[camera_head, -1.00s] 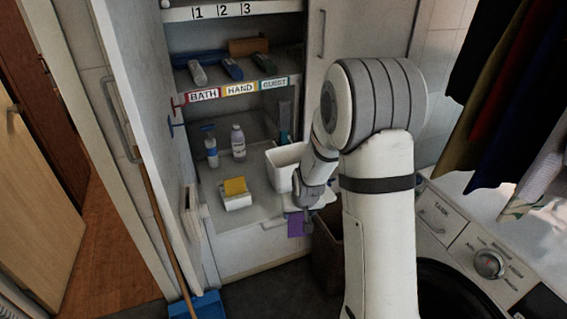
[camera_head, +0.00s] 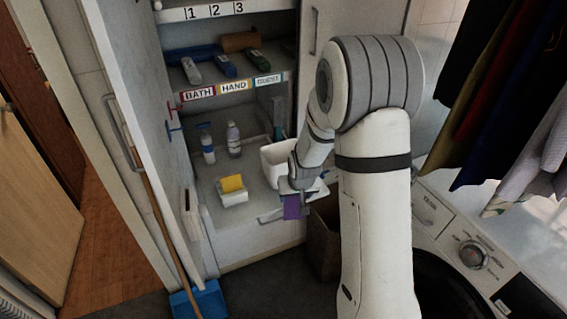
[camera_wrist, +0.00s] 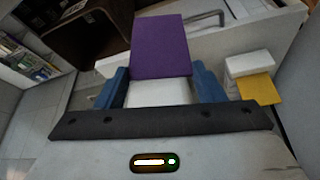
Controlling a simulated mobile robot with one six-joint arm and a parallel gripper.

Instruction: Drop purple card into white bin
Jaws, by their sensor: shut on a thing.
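The purple card (camera_head: 292,207) hangs below my gripper (camera_head: 297,196) at the front edge of the cabinet shelf. In the wrist view, the purple card (camera_wrist: 161,45) stretches out ahead from between the blue fingers of my gripper (camera_wrist: 160,70), which is shut on it. A white block-like surface (camera_wrist: 158,93) shows between the fingers; I cannot tell whether it belongs to the card. The white bin (camera_head: 275,163) stands upright on the shelf just behind and left of my gripper. My wrist hides its right side. The card is outside the bin, in front of and below its rim.
A yellow card on a white block (camera_head: 232,187) lies on the shelf, left of the bin. Two bottles (camera_head: 233,140) stand behind. The open cabinet door (camera_head: 140,130) bounds the left. A brown basket (camera_head: 324,238) stands below my gripper, and a washing machine (camera_head: 470,255) is at right.

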